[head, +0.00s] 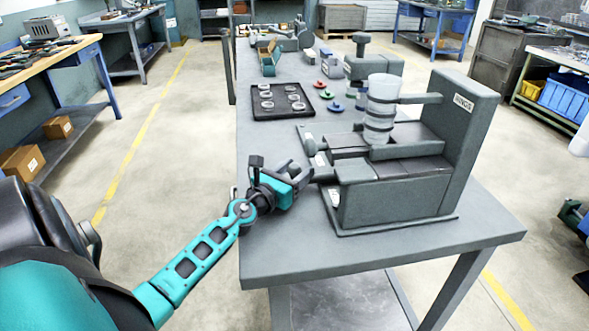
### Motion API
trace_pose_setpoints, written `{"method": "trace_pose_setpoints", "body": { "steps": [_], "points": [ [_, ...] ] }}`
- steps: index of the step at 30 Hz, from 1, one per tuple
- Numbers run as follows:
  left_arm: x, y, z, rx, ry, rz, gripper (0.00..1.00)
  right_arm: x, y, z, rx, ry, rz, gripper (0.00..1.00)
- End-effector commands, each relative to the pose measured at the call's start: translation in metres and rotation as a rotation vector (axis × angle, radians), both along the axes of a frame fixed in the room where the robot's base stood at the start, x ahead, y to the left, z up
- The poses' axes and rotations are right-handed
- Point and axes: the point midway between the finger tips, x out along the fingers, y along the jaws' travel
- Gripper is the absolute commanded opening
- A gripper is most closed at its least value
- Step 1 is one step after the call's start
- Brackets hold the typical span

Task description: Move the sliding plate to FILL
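The grey ring grinder (400,201) stands on the near part of the table, with an upright back labelled "RINGS" and a clear tube (380,105) holding rings. What looks like the sliding plate (347,141) is a dark flat piece at the tube's foot. A grey cylindrical knob (323,174) sticks out of the machine's left side. Small coloured marks (317,160) show by that side; their words are too small to read. My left gripper (297,184) is at the knob's left end, very close to it; whether its fingers touch or grip it is unclear.
A black tray (281,101) with several rings lies behind the machine. Red, green and blue discs (326,94) lie beside it. More devices stand at the table's far end. The front left of the tabletop (275,245) is bare.

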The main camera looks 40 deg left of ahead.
Motion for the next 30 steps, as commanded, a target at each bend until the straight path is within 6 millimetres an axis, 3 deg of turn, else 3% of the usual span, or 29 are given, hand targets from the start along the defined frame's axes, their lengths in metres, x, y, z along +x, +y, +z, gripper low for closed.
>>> {"method": "trace_pose_setpoints", "body": {
  "steps": [13, 30],
  "points": [
    [-0.009, 0.001, 0.002, 0.001, -0.003, 0.004, 0.61, 0.0, 0.0, 0.0, 0.0, -0.001, 0.0, 0.43],
    [-0.105, -0.01, -0.001, 0.0, -0.001, 0.003, 0.61, -0.001, -0.001, -0.017, 0.0, 0.001, -0.001, 0.43]
  ]
}}
